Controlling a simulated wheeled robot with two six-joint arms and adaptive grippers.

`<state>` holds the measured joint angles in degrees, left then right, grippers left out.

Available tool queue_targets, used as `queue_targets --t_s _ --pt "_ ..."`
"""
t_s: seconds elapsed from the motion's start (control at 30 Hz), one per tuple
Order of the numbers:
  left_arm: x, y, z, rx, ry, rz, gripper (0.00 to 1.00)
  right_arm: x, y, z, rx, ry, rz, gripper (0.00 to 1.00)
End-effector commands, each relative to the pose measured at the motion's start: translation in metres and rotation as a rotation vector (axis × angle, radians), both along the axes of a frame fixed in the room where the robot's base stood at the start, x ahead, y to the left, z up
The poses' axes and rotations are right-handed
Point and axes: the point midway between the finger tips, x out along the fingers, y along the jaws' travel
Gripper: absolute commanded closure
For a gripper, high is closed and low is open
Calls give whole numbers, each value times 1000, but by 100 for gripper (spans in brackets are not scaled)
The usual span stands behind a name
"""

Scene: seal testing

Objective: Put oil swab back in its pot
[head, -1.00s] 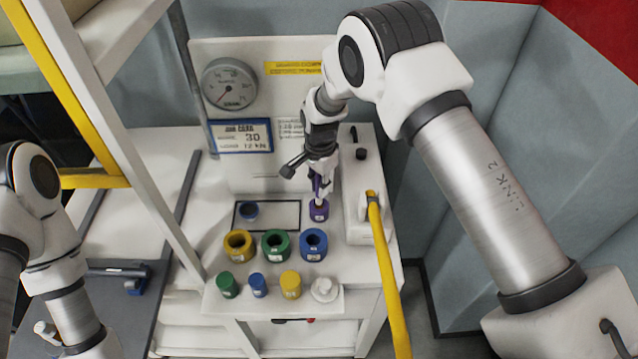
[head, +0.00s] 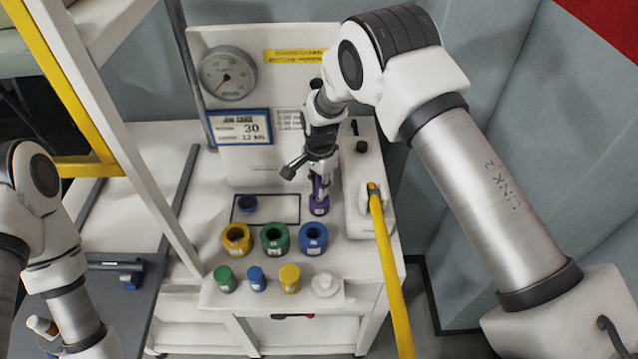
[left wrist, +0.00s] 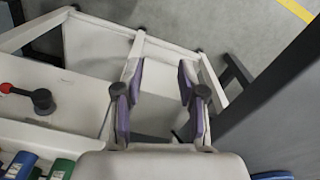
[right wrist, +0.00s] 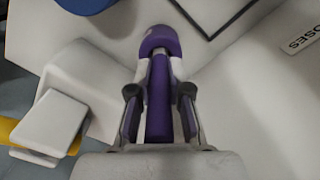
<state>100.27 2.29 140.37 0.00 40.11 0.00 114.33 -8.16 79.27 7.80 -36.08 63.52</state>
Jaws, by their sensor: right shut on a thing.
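The purple oil pot (head: 319,207) stands on the white bench top at the right end of the outlined panel. My right gripper (head: 319,184) is above it, pointing down, shut on the purple-handled oil swab (right wrist: 159,100). In the right wrist view the swab lies between the fingers (right wrist: 159,95) and its far end meets the pot (right wrist: 159,36). How deep the tip sits in the pot is hidden. My left gripper (left wrist: 157,85) is open and empty, away from the pot, in the left wrist view.
Yellow (head: 236,239), green (head: 275,239) and blue (head: 313,238) rings stand in front of the pot, with small coloured cylinders nearer the edge. A white block with a yellow lever (head: 380,240) is close on the right. A gauge (head: 228,74) is on the back panel.

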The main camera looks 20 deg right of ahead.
Motion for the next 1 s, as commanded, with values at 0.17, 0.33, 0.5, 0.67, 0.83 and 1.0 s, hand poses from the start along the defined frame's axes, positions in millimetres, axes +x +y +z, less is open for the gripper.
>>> queue_targets --t_s 0.17,0.33,0.5,0.67,0.83,1.0 --pt "0 0 -10 0 0 0 60 0 0 -13 0 -1 0 100" --pt "0 0 -12 0 0 0 60 0 0 -17 0 -1 0 100" --pt "0 0 -11 0 0 0 60 0 0 -17 0 -1 0 100" --pt "0 0 -12 0 0 0 60 0 0 -17 0 -1 0 100" --pt "0 0 -12 0 0 0 60 0 0 -17 0 0 0 100" --pt "0 0 -14 0 0 0 60 0 0 -19 0 0 0 100"
